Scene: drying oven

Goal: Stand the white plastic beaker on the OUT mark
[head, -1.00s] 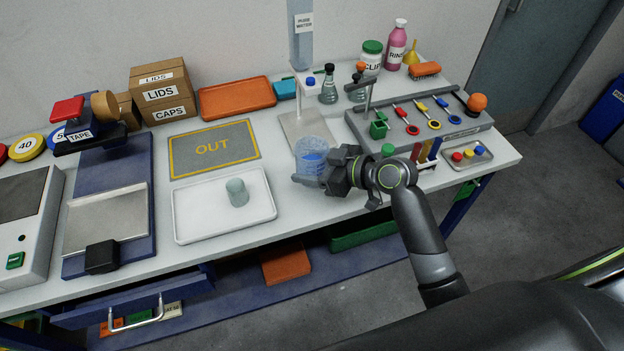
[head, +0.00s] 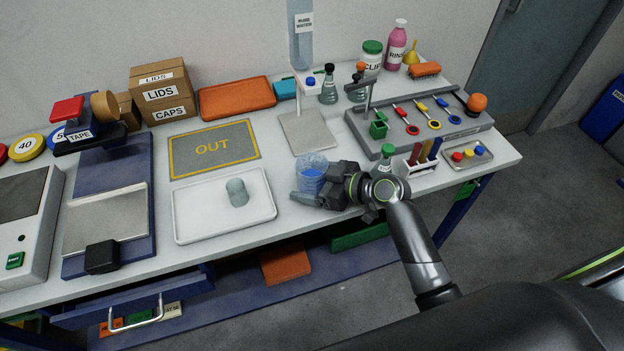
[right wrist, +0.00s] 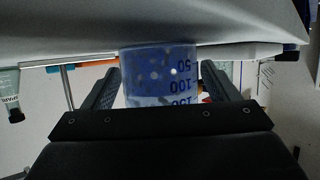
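The white plastic beaker (head: 312,172) is translucent with blue graduations. It is upright between the fingers of my right gripper (head: 316,188), near the table's front edge, just in front of the dispenser stand's plate. In the right wrist view the beaker (right wrist: 158,78) fills the space between the two fingers, which are shut on its sides. I cannot tell whether its base touches the table. The OUT mark (head: 232,134) is a grey rectangle with a yellow border, to the left and further back; it is bare. My left gripper is not in view.
An orange tray (head: 237,97) and boxes (head: 162,94) stand behind the mark. The dispenser plate (head: 302,130) is empty. A test tube rack (head: 422,166) stands to the right.

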